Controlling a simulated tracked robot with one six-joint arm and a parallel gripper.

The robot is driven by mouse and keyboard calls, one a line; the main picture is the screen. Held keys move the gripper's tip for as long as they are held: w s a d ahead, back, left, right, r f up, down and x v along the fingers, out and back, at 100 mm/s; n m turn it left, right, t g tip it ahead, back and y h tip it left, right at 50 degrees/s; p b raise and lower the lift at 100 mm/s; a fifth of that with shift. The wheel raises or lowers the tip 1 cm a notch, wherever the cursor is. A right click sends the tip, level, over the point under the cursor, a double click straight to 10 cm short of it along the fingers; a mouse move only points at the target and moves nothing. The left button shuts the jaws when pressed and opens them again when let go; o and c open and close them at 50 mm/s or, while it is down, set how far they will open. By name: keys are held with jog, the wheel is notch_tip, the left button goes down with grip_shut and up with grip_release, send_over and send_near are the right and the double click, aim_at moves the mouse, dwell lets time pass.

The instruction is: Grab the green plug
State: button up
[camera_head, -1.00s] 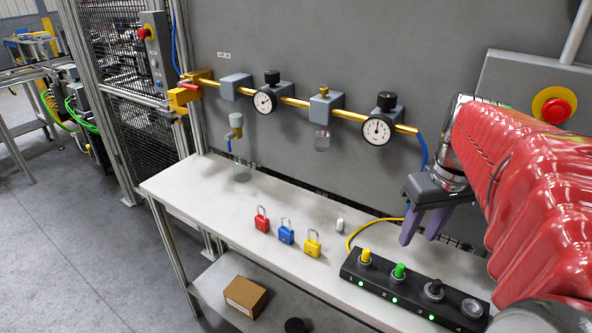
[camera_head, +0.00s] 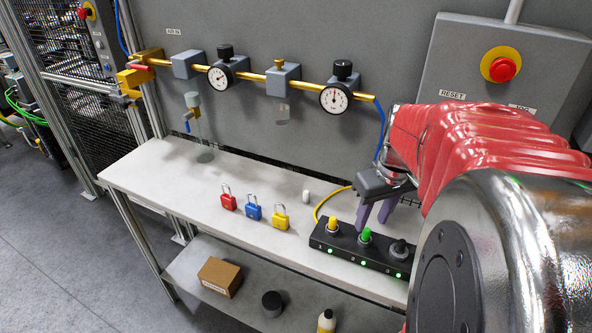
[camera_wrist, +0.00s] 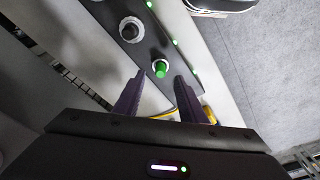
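The green plug (camera_head: 366,235) stands upright in a black strip (camera_head: 330,238) on the white bench. It also shows in the wrist view (camera_wrist: 160,68), ahead of my fingertips and roughly between their lines. My gripper (camera_head: 374,214) is above and just behind the strip, close to the green plug, with its two purple fingers pointing down. In the wrist view my gripper (camera_wrist: 158,92) has its fingers spread wide with nothing between them. The fingers do not appear to touch the plug.
A yellow plug (camera_head: 333,224) and a black plug (camera_head: 399,248) flank the green one in the strip. Red (camera_head: 227,199), blue (camera_head: 253,209) and yellow (camera_head: 280,217) padlocks stand to the left, with a small white cylinder (camera_head: 306,196). A yellow cable (camera_head: 325,203) runs behind the strip.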

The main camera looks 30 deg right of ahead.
aim_at(368, 231)
jog(key=shift+w+f, duration=0.15)
jog(key=shift+f, duration=1.05)
jog(key=shift+w+f, duration=0.15)
jog(key=shift+f, duration=1)
jog(key=shift+c, duration=0.3)
grip_shut()
